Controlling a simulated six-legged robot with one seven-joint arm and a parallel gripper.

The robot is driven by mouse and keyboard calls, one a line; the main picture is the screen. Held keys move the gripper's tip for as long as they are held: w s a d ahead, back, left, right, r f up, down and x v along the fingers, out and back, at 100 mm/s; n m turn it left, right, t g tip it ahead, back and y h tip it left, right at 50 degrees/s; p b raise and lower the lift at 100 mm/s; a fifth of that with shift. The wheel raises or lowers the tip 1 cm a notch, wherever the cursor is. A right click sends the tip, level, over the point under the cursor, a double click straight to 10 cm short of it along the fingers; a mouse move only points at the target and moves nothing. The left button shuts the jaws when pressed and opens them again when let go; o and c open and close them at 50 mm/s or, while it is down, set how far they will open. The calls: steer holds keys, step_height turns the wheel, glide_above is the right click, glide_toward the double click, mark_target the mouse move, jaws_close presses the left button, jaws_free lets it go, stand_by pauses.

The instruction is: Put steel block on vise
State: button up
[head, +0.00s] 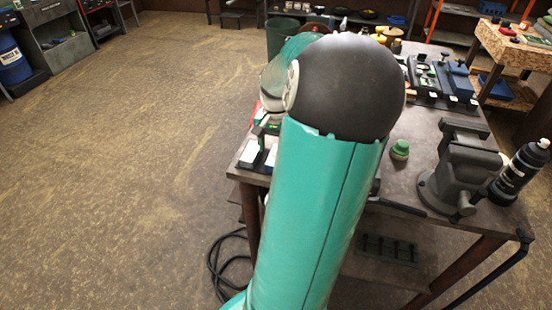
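The vise (463,168) is grey and stands on the right part of the workbench (425,133), near its front right corner. No steel block can be made out; my teal arm with its dark round joint covers the middle of the bench and may hide it. My gripper does not show, as it is hidden behind my arm or out of view. I cannot tell whether it holds anything.
A black bottle (519,172) stands right beside the vise. A small green-topped item (400,149) sits left of it. Blue and dark tools (455,80) lie at the back of the bench. A black cable (221,262) lies on the floor; the left floor is clear.

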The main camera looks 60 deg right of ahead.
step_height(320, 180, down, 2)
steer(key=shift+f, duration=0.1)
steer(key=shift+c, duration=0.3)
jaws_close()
